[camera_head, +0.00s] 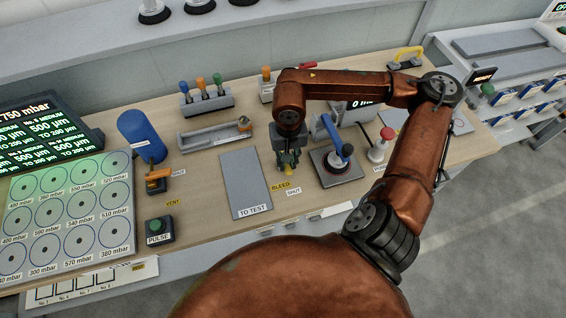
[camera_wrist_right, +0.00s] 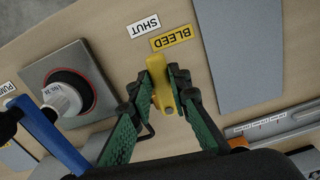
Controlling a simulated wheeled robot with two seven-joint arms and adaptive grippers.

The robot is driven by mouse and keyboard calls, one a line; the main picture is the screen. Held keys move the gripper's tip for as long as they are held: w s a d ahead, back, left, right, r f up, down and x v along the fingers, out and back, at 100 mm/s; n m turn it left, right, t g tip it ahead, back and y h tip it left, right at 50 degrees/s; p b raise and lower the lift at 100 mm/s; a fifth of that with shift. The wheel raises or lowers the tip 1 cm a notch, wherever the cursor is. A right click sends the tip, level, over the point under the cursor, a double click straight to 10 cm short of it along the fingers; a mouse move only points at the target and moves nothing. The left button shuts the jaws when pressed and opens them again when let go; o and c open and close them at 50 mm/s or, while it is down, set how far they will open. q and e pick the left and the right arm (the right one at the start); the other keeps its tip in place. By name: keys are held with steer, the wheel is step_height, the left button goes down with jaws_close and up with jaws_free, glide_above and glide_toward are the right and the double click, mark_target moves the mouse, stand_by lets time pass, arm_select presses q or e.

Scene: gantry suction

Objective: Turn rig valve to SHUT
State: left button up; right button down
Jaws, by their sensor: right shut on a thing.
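My right gripper (camera_head: 288,163) reaches down to the bench beside the BLEED and SHUT labels. In the right wrist view its green-padded fingers (camera_wrist_right: 163,85) are shut on the yellow valve handle (camera_wrist_right: 162,92). The handle's tip points toward the yellow BLEED label (camera_wrist_right: 171,38); the white SHUT label (camera_wrist_right: 144,25) lies beside it. The valve body is largely hidden by the fingers. Another valve with an orange handle (camera_head: 157,176) stands at the left by labels SHUT and VENT. My left gripper is not in view.
A grey TO TEST pad (camera_head: 246,183) lies left of my gripper. A square plate (camera_head: 336,177) with a blue-handled part stands close on the right, and a red-knobbed post (camera_head: 379,150) beyond it. A blue cylinder (camera_head: 142,136) and a PULSE button (camera_head: 158,229) are at the left.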

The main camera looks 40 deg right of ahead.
steer(key=shift+s+d+n, duration=0.1)
steer(key=shift+d+n, duration=0.1)
steer(key=shift+n, duration=0.2)
arm_select(q)
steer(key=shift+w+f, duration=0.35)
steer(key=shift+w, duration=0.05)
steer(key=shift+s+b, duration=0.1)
steer(key=shift+b, duration=0.2)
arm_select(e)
steer(key=shift+n, duration=0.3)
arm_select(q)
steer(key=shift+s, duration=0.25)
arm_select(e)
steer(key=shift+d, duration=0.1)
steer(key=c, duration=1.8)
jaws_free()
